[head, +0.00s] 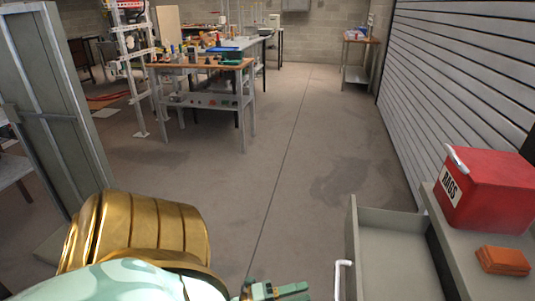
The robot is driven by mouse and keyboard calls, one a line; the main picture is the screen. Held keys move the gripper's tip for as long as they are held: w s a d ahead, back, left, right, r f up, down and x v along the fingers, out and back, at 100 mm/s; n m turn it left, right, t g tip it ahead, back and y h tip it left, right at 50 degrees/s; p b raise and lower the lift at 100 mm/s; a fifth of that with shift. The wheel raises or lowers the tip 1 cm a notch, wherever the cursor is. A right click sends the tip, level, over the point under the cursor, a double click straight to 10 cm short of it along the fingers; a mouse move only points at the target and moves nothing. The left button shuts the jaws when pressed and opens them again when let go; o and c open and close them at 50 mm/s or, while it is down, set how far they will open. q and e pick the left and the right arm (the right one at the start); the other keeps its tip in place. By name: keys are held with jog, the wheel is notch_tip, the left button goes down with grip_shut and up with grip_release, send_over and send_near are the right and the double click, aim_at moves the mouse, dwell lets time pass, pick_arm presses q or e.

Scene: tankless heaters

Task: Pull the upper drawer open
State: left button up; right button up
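The upper drawer (392,248) is the grey open-topped drawer at the lower right. It stands out from the grey cabinet, and its inside looks empty where it shows. Its pale bar handle (343,279) is on the drawer's left, front side and runs off the bottom edge. My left gripper (292,290), with teal fingers, is at the bottom edge, left of the handle. A gap of floor shows between the fingertips and the handle. The gripper is partly cut off, so its opening is unclear. My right gripper is out of view.
A red box (487,190) marked BAGS and an orange block (502,260) sit on the grey cabinet top (462,262). A tall grey-green panel (62,105) stands at left. A cluttered workbench (205,100) is farther back. The middle floor is clear.

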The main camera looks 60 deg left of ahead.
pick_arm(q)
jog(key=v, duration=0.8)
